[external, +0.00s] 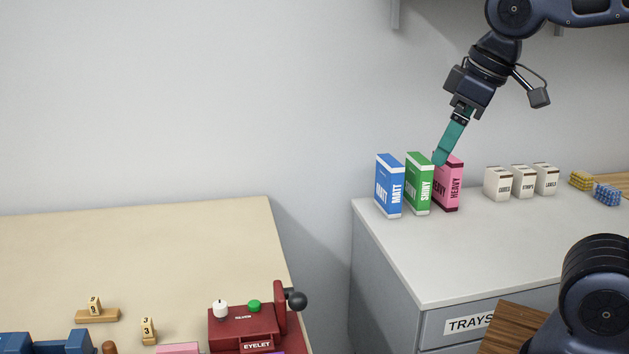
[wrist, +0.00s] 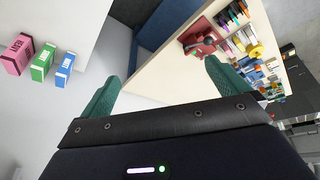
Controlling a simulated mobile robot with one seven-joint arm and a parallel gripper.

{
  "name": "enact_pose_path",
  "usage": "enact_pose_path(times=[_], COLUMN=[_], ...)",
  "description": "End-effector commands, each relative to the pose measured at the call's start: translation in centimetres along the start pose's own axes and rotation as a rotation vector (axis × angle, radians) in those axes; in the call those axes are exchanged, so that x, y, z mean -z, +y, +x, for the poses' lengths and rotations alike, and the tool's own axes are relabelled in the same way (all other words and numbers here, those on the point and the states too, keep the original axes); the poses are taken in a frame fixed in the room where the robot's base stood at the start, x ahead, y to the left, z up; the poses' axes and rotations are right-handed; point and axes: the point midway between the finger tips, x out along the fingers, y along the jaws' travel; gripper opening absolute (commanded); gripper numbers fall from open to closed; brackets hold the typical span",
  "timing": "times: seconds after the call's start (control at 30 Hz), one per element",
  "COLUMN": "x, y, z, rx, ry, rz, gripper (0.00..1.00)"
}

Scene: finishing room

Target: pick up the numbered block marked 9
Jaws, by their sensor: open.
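A small pale wooden block (external: 95,305) stands on a flat wooden base on the left table in the external view; its number looks like 9 but is too small to read surely. A second block (external: 148,327) marked 3 stands to its right, nearer the front. My gripper (external: 440,157) is far to the right of both, above the grey cabinet by the pink box. Its two teal fingers are spread with nothing between them in the wrist view (wrist: 161,72). I cannot pick out the numbered blocks in the wrist view.
Blue MATT (external: 388,187), green SHINY (external: 418,185) and pink HEAVY (external: 449,185) boxes stand close to my gripper. A red eyelet press (external: 243,325) sits at the table's front right. A gap separates table and cabinet. The table's back is clear.

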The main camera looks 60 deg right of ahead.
Motion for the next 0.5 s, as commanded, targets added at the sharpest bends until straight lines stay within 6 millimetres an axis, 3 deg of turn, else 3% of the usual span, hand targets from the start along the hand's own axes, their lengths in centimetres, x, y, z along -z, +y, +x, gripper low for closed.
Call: enact_pose_path(times=[0.23,0.5], x=[7.2,14.9], y=[-0.3,-1.4], z=[0.5,2.3], rx=[-0.014,-0.025], ry=[-0.039,-0.079], rz=[-0.236,-0.496], gripper=[1.0,1.0])
